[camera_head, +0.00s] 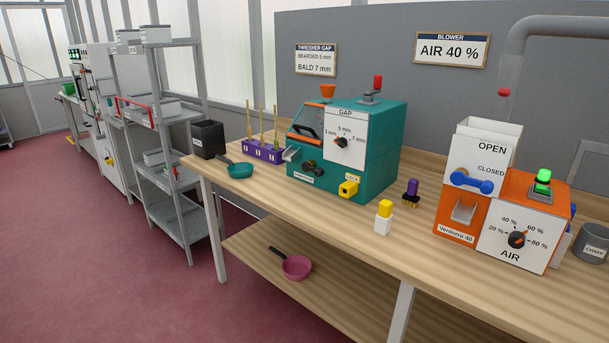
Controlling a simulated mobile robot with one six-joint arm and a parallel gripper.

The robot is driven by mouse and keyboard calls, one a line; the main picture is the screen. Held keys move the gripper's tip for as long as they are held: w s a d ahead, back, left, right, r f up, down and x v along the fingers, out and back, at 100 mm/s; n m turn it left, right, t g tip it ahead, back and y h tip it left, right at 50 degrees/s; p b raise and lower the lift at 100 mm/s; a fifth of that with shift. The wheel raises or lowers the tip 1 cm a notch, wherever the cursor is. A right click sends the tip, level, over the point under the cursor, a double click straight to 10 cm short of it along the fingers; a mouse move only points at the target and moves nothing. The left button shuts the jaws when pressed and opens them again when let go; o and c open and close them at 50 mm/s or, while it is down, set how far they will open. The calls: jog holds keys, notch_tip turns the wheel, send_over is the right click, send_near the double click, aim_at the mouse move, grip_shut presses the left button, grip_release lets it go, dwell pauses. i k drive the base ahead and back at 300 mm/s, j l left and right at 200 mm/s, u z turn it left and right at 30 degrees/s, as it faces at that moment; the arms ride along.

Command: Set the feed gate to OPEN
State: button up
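The feed gate's blue handle (472,181) is on the white front of the orange and white blower machine (455,220), at the right of the bench. It is a short bar with rounded ends, lying nearly level. The word OPEN (492,148) is printed higher on the front. The word CLOSED (491,170) is just above the bar's right end, so the handle sits nearest CLOSED. My gripper is not in the head view.
The AIR dial (516,240) and a green button (543,178) are right of the gate. A yellow-topped white block (384,218) and a purple-topped brush (411,194) stand left of the machine. The teal thresher (375,147) is farther left. Bare bench lies before the machine.

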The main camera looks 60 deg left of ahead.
aim_at(458, 178)
jog(key=u, duration=1.15)
